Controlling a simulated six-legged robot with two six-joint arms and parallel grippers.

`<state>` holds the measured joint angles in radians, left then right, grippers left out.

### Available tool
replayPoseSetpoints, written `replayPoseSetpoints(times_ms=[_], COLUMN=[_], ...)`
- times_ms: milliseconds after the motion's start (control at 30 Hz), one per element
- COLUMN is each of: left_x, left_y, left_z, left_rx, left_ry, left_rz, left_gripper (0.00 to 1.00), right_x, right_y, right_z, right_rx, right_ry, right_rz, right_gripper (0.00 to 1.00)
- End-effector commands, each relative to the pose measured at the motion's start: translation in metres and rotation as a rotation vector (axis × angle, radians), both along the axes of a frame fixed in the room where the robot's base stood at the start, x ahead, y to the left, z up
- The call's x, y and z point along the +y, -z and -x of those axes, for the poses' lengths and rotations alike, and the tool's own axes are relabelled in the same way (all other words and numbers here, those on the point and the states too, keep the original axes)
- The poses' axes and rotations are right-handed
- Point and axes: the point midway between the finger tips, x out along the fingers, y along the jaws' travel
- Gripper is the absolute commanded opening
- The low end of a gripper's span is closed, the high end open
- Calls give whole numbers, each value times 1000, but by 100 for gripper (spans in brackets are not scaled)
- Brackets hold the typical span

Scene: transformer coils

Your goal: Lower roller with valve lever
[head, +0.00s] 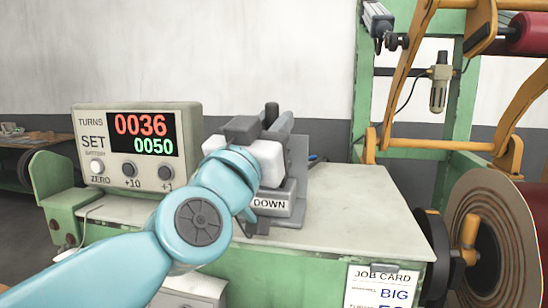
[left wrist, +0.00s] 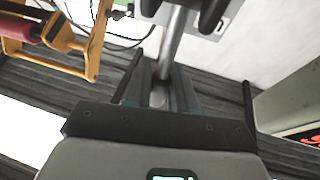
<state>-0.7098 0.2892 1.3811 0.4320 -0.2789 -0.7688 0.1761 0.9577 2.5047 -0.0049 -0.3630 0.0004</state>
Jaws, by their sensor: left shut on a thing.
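The valve (head: 297,165) stands on top of the green cabinet, with a plate marked DOWN (head: 270,204) at its front. My left gripper (head: 262,130) is at the valve, shut on its lever. In the left wrist view, a grey rod (left wrist: 174,45) runs up from between the fingers (left wrist: 162,85). The red roller (head: 530,33) is raised at the upper right on yellow arms (head: 408,75); it also shows in the left wrist view (left wrist: 45,27). My right gripper is not in view.
A turns counter (head: 140,145) reading 0036 over 0050 stands left of the valve. The cabinet top (head: 355,195) is clear to the right of the valve. A large coil (head: 495,240) fills the lower right. A job card (head: 382,288) hangs on the cabinet front.

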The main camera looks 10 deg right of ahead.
Motion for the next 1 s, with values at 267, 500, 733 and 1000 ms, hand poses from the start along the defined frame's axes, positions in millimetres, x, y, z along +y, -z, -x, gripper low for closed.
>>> replayPoseSetpoints(times_ms=[267, 500, 733, 1000], left_x=[0, 0, 0, 11], left_y=[2, 2, 1, 10], left_z=[2, 2, 2, 22], left_rx=[-23, -22, -24, -25], left_ry=[2, 1, 1, 2], left_rz=[6, 5, 6, 8], left_gripper=[0, 41, 44, 44], right_x=[0, 0, 0, 0], right_y=[11, 11, 11, 19], right_z=[0, 0, 0, 0], right_rx=[0, 0, 0, 0], right_ry=[0, 0, 0, 0], right_rz=[0, 0, 0, 0], right_gripper=[62, 62, 62, 62])
